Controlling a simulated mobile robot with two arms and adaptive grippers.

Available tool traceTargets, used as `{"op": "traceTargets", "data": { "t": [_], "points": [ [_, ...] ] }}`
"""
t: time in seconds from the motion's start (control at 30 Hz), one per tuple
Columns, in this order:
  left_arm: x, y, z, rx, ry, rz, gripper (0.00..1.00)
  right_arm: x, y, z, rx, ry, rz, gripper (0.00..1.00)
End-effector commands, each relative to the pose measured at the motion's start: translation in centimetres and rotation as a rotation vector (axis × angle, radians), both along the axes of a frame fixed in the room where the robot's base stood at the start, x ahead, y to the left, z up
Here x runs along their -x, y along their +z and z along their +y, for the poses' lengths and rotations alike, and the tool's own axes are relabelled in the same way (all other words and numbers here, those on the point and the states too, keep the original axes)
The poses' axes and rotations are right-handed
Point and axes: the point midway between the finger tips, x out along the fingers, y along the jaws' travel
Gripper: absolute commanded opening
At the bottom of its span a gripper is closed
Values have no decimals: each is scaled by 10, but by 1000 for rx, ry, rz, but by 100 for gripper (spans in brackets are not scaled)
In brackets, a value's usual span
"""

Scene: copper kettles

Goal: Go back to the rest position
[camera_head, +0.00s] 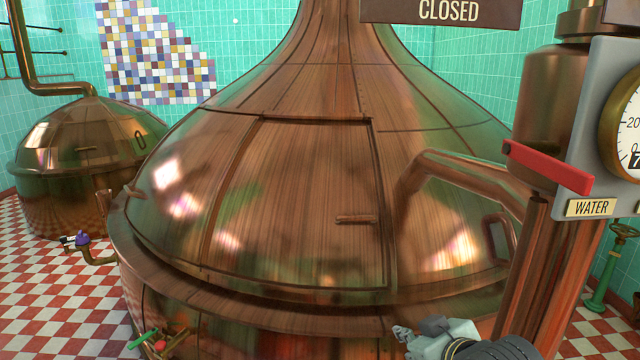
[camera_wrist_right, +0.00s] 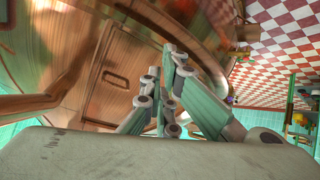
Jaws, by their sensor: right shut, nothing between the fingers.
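My right gripper (camera_head: 403,332) is low in the head view, right of centre, in front of the big copper kettle (camera_head: 300,200). In the right wrist view the gripper (camera_wrist_right: 173,55) has its fingers together with nothing between them. The kettle's hatch (camera_head: 295,205) is closed and its small handle (camera_head: 357,219) shows; the handle also shows in the wrist view (camera_wrist_right: 116,78). The gripper appears apart from the hatch. My left gripper is not in view.
A red lever (camera_head: 548,167) sits by the "WATER" label (camera_head: 591,207) and a gauge (camera_head: 625,125) at the right. A "CLOSED" sign (camera_head: 440,12) hangs above. A smaller kettle (camera_head: 75,150) stands at the left, with open checkered floor (camera_head: 60,300) before it.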

Motion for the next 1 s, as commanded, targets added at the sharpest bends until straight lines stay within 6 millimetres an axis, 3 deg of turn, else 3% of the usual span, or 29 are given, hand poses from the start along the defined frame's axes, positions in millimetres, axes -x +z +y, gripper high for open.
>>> {"op": "traceTargets", "data": {
  "t": [0.03,0.1,0.2,0.3,0.5,0.7,0.77,1.0],
  "points": [
    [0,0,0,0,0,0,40,22,-34,-1,-13,-22,65,0],
    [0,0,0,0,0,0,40,51,-72,-5,-25,-59,141,0],
    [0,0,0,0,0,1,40,98,-119,-11,-36,-112,247,0],
    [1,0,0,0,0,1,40,141,-153,-18,-38,-161,334,0],
    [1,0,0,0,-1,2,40,208,-192,-28,-32,-235,463,0],
    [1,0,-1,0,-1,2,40,264,-214,-37,-19,-294,563,0],
    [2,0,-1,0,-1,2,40,280,-219,-40,-13,-312,591,0],
    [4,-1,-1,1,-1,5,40,267,-282,-38,-5,-310,617,0]
  ]
}}
